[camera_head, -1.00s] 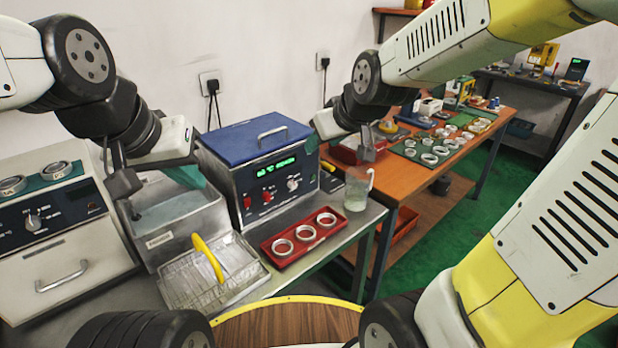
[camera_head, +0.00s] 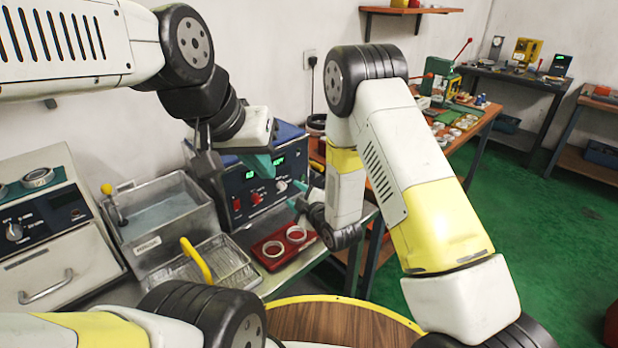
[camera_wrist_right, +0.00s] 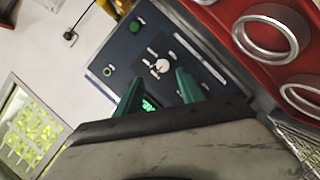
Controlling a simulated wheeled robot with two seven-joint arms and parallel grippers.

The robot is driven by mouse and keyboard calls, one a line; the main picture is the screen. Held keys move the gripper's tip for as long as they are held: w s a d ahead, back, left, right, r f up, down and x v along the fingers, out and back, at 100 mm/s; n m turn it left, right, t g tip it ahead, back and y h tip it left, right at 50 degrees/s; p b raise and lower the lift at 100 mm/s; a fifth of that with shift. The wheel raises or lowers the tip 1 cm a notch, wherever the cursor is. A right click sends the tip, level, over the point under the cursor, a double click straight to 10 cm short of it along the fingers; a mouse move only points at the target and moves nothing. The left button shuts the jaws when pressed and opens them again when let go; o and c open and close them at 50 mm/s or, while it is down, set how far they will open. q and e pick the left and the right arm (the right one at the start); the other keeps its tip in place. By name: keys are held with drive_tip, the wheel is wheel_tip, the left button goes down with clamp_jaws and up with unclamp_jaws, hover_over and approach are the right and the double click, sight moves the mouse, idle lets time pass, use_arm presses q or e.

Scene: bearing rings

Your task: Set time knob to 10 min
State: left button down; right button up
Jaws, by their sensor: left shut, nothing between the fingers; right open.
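The blue cleaning unit (camera_head: 240,185) stands on the bench with its dark front panel facing me. Its white round knob (camera_head: 282,185) is at the panel's right, below a lit green display. The right wrist view shows the knob (camera_wrist_right: 162,66) with scale marks around it; the labels and setting are too small to read. My right gripper (camera_head: 298,204) is open in front of the panel; in its wrist view its teal fingers (camera_wrist_right: 158,90) point towards the knob, apart from it. My left gripper (camera_head: 263,166) is shut and empty, before the panel's upper part, left of the knob.
A red tray (camera_head: 262,262) with rings lies below the panel, partly hidden by my right gripper. A wire basket with a yellow handle (camera_head: 196,262) and a metal tank (camera_head: 160,232) stand left. An oven-like box (camera_head: 45,262) is at far left.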

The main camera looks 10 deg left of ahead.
sight(284, 187)
drive_tip(key=x, duration=0.7)
drive_tip(key=shift+w+a+f, duration=0.15)
drive_tip(key=shift+a+f, duration=0.15)
drive_tip(key=shift+f, duration=0.1)
clamp_jaws()
